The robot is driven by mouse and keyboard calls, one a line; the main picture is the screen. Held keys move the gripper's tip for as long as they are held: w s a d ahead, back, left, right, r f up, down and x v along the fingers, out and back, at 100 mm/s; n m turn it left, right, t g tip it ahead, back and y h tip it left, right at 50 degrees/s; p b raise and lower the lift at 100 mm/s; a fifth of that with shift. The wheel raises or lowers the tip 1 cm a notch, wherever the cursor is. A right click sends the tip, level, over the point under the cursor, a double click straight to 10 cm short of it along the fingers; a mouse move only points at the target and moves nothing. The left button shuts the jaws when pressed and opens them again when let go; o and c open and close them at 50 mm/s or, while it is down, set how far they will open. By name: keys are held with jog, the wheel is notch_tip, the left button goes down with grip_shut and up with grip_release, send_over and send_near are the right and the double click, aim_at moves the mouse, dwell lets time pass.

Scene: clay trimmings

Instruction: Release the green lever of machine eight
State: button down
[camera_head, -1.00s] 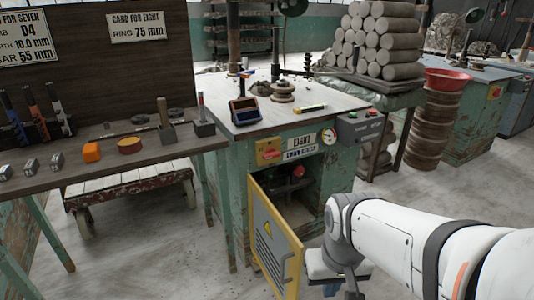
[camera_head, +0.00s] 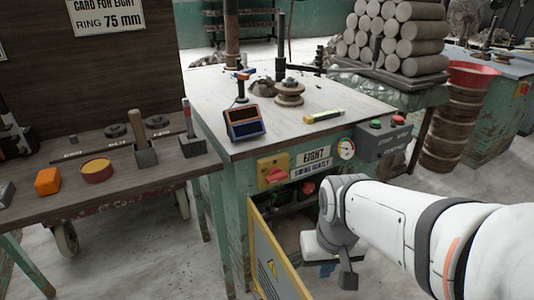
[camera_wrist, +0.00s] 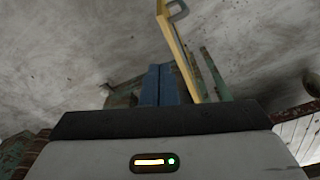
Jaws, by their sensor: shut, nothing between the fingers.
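Machine eight (camera_head: 225,222) is a worn green cabinet with an "EIGHT" plate (camera_head: 313,155) on its front. Its yellow door (camera_head: 272,262) stands open, and a red knob (camera_head: 308,188) shows inside the dark compartment. My gripper (camera_head: 325,269) is low in front of the compartment, right of the door, mostly hidden by my wrist. In the wrist view its blue fingers (camera_wrist: 158,86) are together and empty, with the yellow door (camera_wrist: 180,52) just beyond.
A red switch on a yellow plate (camera_head: 273,175), a gauge (camera_head: 346,149) and a grey button box (camera_head: 382,139) are on the machine's front. A wooden bench (camera_head: 120,188) is at left, stacked clay rolls (camera_head: 400,45) behind.

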jog(key=w+d+f+m+t, duration=0.2)
jog(key=w+d+f+t, duration=0.1)
jog(key=w, duration=0.8)
jog(key=w+d+f+m+t, duration=0.2)
jog(key=w+d+f+t, duration=0.1)
jog(key=w, duration=0.8)
jog(key=w+d+f+m+t, duration=0.2)
jog(key=w+d+m, duration=0.1)
jog(key=w, duration=0.8)
jog(key=w+f+m+t+y, duration=0.2)
jog(key=f+y, duration=0.3)
jog(key=f, duration=0.3)
jog(key=w+f+m+t+y+b, duration=0.1)
jog(key=w+f+m+t+y, duration=0.1)
jog(key=f+y, duration=0.3)
notch_tip(320, 180, down, 4)
jog(key=shift+w+f+m+t+y+b, duration=0.3)
jog(key=shift+w+m+t, duration=0.1)
jog(key=shift+m+t, duration=0.4)
jog(key=shift+w+a, duration=0.1)
